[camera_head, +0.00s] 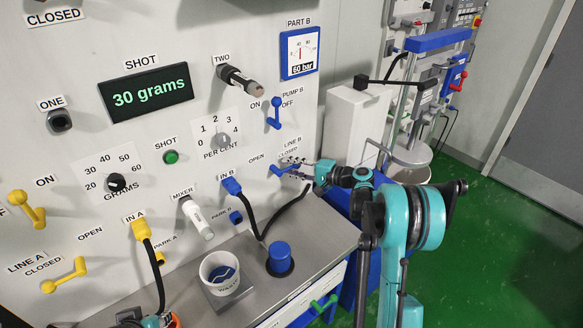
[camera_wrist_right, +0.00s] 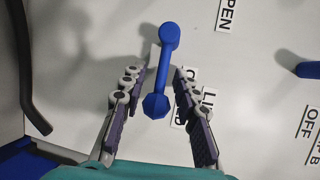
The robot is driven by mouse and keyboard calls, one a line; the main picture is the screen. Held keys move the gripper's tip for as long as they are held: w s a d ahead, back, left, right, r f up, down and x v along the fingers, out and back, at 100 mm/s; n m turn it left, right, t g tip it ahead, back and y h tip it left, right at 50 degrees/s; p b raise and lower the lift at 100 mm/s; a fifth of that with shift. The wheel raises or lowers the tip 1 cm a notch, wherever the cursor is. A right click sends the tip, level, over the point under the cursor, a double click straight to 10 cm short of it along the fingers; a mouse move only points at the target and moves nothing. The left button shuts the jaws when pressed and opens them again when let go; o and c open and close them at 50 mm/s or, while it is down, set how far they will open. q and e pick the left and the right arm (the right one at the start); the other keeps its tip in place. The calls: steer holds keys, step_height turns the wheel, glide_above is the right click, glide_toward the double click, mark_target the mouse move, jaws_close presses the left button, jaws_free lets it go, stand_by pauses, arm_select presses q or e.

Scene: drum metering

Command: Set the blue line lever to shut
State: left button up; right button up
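The blue LINE B lever (camera_head: 277,170) is on the white panel below the OPEN and CLOSED labels. In the right wrist view the lever (camera_wrist_right: 162,72) lies lengthwise, with a rounded blue part at each end. My right gripper (camera_wrist_right: 155,82) is open, with one finger on each side of the lever. Gaps show between the lever and both fingers. In the head view the right gripper (camera_head: 300,172) is small and partly hidden at the lever. The CLOSED label is partly covered by a finger in the wrist view. My left gripper's fingers are not seen.
The blue PUMP B lever (camera_head: 275,114) is above LINE B. A blue IN B plug (camera_head: 231,186) with a black hose is to its left. A white cup (camera_head: 220,270) and a blue-capped item (camera_head: 280,257) are on the grey ledge below. The yellow LINE A lever (camera_head: 64,276) is far left.

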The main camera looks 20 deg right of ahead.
steer(key=v, duration=1.2)
steer(key=shift+w, duration=0.15)
steer(key=s+a+r+n+g+h, duration=0.2)
steer(key=s+a+n+g+h, duration=0.25)
steer(key=s+a, duration=0.9)
steer(key=s+a+f+n+h, duration=0.1)
steer(key=s+f+n+h, duration=0.1)
steer(key=s, duration=0.6)
steer(key=s+a+f+n+h, duration=0.1)
steer(key=s+n+h, duration=0.3)
steer(key=s, duration=0.5)
steer(key=shift+f, duration=0.7)
